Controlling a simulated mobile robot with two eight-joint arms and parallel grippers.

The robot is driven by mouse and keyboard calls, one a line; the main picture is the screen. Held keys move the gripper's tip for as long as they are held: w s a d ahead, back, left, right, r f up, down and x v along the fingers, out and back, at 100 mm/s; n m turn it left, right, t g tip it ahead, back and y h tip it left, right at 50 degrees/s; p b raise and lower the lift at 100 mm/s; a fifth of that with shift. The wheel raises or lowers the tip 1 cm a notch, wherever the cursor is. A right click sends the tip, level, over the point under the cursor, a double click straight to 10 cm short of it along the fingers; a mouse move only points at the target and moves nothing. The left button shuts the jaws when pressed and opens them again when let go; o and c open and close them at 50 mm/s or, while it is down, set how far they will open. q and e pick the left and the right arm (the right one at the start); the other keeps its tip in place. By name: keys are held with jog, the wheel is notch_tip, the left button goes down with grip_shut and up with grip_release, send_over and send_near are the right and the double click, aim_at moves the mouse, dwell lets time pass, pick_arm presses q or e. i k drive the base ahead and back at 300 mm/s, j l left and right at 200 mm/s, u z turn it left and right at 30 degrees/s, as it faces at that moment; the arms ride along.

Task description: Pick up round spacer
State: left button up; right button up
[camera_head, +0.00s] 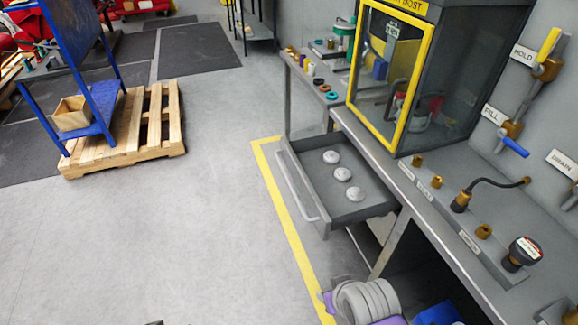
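Three round, pale silver discs lie in a row inside the open grey drawer (287,187) under the workbench: a far one (331,157), a middle one (342,174) and a near one (355,193). Small rings lie on the side table at the back, among them an orange ring (324,88) and a teal ring (332,96). I cannot tell from the picture which of these is the round spacer.
The workbench (437,222) carries brass fittings and a black-capped gauge (524,252). A yellow-framed cabinet (387,65) stands behind. Grey ribbed coils with purple parts (366,302) show at the bottom. A wooden pallet (160,118) is at left; the floor between is clear.

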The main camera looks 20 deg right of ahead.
aim_at(356, 194)
jog(key=i+z, duration=0.3)
jog(key=z, duration=0.15)
jog(key=i+j+z, duration=0.15)
jog(key=i+z, duration=0.15)
jog(key=z, duration=0.15)
jog(key=i+j+z, duration=0.2)
jog(key=z, duration=0.25)
jog(key=i, duration=0.05)
